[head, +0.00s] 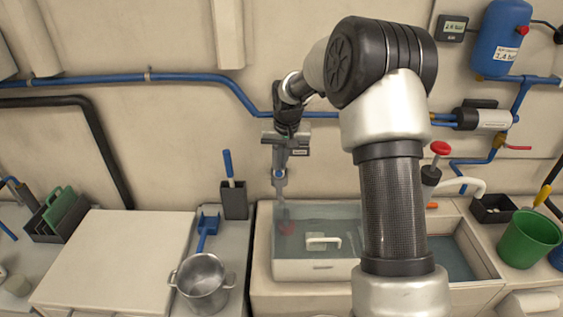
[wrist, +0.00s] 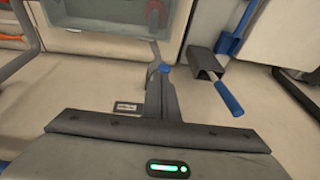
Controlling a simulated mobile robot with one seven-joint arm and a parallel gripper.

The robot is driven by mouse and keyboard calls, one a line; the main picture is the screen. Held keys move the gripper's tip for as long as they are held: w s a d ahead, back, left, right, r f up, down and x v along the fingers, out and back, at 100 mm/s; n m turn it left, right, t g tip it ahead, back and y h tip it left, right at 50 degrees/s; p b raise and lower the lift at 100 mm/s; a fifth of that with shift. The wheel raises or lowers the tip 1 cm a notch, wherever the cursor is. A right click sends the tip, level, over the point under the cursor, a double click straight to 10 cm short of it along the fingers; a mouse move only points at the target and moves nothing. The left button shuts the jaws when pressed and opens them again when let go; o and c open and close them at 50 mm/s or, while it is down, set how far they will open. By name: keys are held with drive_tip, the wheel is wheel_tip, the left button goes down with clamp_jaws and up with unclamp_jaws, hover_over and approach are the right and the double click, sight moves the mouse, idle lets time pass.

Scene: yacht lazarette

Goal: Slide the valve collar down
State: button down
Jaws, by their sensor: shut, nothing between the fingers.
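My gripper (head: 279,181) points down above the back left of the sink, in front of the back wall. Its fingers are shut with nothing between them; they also show in the wrist view (wrist: 163,78). A small blue part shows at their tips, and I cannot tell what it belongs to. I cannot make out the valve collar for certain. A red knob (head: 441,148) stands on a dark and grey fitting (head: 430,175) to the right, partly hidden behind my arm. A brass valve with a red lever (head: 517,147) is on the blue pipe farther right.
The sink (head: 318,270) holds water, a white handled item (head: 323,241) and a reddish object (head: 286,228). A dark holder (head: 234,202) with a blue-handled tool, a steel pot (head: 203,285) and a blue scoop (head: 207,229) are left. A green bucket (head: 528,240) is right.

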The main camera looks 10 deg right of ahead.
drive_tip(key=s+f+v, duration=0.1)
drive_tip(key=s+v, duration=0.1)
drive_tip(key=v, duration=0.8)
drive_tip(key=s+v, duration=0.2)
drive_tip(key=v, duration=0.7)
drive_tip(key=s+r+n+t, duration=0.1)
drive_tip(key=s+n+t, duration=0.1)
drive_tip(key=s, duration=2.6)
drive_tip(key=shift+s+a+r, duration=0.15)
drive_tip(key=shift+s+a, duration=0.1)
drive_tip(key=shift+a, duration=0.1)
drive_tip(key=shift+s, duration=0.1)
